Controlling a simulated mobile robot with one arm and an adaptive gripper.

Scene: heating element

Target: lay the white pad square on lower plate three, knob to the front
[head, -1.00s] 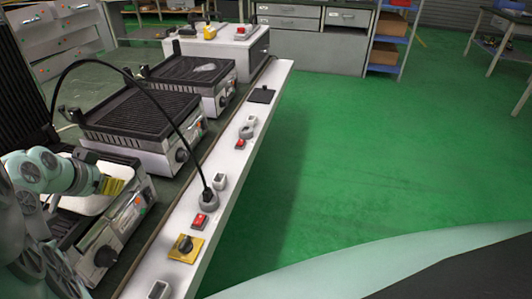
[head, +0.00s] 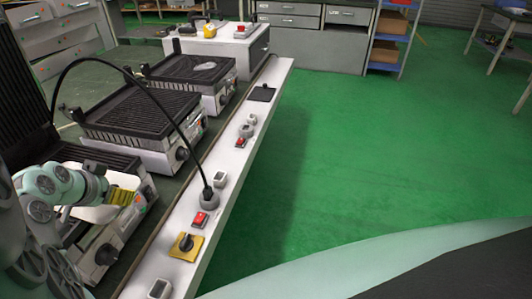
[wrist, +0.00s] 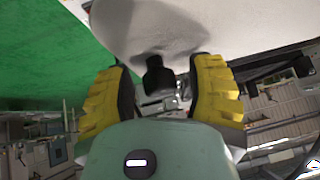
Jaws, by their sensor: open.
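The white pad (head: 97,214) is at the left in the head view, over the front of the nearest black ribbed grill (head: 98,158). My arm hides part of it, and whether it rests on the plate cannot be told. My gripper (head: 120,197) has yellow fingertips and is at the pad's right part. In the wrist view the pad's pale face (wrist: 215,25) fills the top. A black knob (wrist: 158,75) stands between the open fingers of my gripper (wrist: 160,92), with gaps at both sides. Plate numbers cannot be read.
A second grill (head: 140,112) and a third grill (head: 195,68) stand farther back. A black cable (head: 165,110) arches over the grills to a white ledge (head: 232,165) with switches. Open green floor (head: 380,150) lies to the right.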

